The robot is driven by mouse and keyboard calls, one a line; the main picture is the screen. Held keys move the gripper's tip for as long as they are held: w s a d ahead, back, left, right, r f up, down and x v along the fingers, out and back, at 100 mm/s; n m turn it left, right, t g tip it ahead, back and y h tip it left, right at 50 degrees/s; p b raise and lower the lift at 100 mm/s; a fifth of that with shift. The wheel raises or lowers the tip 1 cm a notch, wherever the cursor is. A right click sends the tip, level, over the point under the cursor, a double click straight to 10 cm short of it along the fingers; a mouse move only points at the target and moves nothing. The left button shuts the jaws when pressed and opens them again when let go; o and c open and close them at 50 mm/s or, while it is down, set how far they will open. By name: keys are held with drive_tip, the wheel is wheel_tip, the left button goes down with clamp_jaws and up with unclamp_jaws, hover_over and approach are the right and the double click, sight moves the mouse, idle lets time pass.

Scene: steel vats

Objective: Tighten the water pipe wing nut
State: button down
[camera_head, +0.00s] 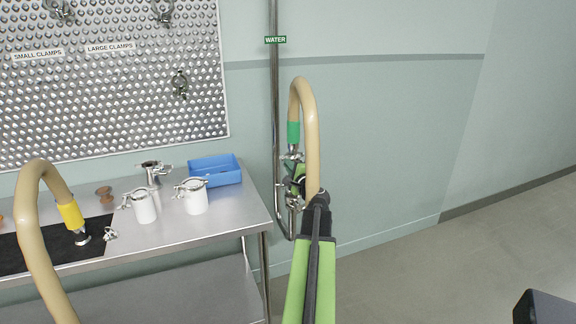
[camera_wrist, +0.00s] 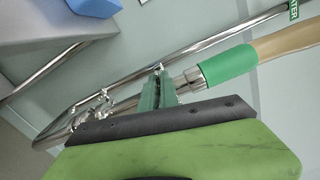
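The water pipe (camera_head: 275,110) runs down the wall under a green WATER label (camera_head: 275,40). A beige hose (camera_head: 311,120) with a green band (camera_head: 293,133) bends down to a clamped steel joint (camera_head: 292,156) beside the pipe. The green band also shows in the wrist view (camera_wrist: 228,66), with a steel end piece (camera_wrist: 189,82) left of it. My gripper (camera_head: 299,176) is at this joint, and its green fingers (camera_wrist: 158,90) show close together in the wrist view. The wing nut is not clearly visible, and I cannot tell whether the fingers hold it.
A steel table (camera_head: 190,236) stands left of the pipe, with a blue bin (camera_head: 215,170), two white lidded canisters (camera_head: 194,196) and a yellow-banded hose (camera_head: 71,215). A dimpled metal board (camera_head: 120,80) with clamps hangs behind. The floor (camera_head: 480,250) at right is mostly clear.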

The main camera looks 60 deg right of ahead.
drive_tip(key=shift+w, duration=0.1)
drive_tip(key=shift+n, duration=0.8)
drive_tip(key=shift+a, duration=0.1)
drive_tip(key=c, duration=1.6)
unclamp_jaws()
drive_tip(key=shift+a, duration=0.1)
